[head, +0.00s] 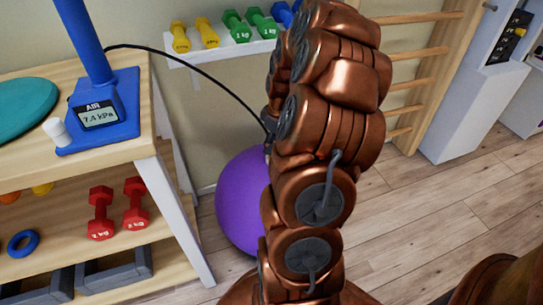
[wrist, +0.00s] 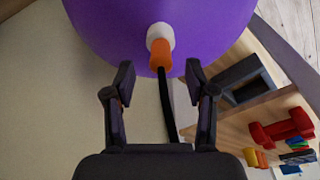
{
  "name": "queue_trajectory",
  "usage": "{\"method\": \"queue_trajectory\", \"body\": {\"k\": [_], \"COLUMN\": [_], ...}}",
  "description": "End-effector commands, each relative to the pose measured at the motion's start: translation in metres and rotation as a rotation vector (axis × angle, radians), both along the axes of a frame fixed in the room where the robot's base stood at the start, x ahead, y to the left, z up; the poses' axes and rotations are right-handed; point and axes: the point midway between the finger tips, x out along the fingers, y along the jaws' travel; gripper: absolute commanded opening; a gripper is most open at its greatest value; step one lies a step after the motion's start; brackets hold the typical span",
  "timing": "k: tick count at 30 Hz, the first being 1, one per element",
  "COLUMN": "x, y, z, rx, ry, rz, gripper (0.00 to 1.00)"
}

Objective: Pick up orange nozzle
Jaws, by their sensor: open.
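The orange nozzle (wrist: 160,54) shows in the wrist view at the end of a black hose (wrist: 166,100). It meets a white round fitting (wrist: 160,34) on the purple ball (wrist: 215,25); I cannot tell how deep it sits. My gripper (wrist: 160,82) is open, with one finger on each side below the nozzle and the hose running between them. No finger appears to touch the nozzle.
A blue air pump (head: 100,105) reading 7.4 kPa stands on a wooden table (head: 125,155) at left; its hose (head: 190,60) arcs toward my arm. Red dumbbells (head: 101,212) lie on the shelf below. A white wall shelf (head: 215,53) holds more dumbbells. Floor (head: 430,225) at right is clear.

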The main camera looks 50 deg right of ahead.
Motion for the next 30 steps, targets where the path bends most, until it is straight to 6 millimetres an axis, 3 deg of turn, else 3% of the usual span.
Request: {"method": "queue_trajectory", "body": {"k": [1, 6, 14, 30], "x": [-0.001, 0.002, 0.003, 0.003], "y": [0.001, 0.002, 0.002, 0.002], "z": [-0.012, -0.03, -0.031, -0.031], "rx": [0.001, 0.002, 0.001, 0.001], "ry": [0.002, 0.004, 0.001, 0.001], "rz": [0.0, 0.0, 0.0, 0.0], "gripper": [0.56, 0.56, 0.55, 0.0]}}
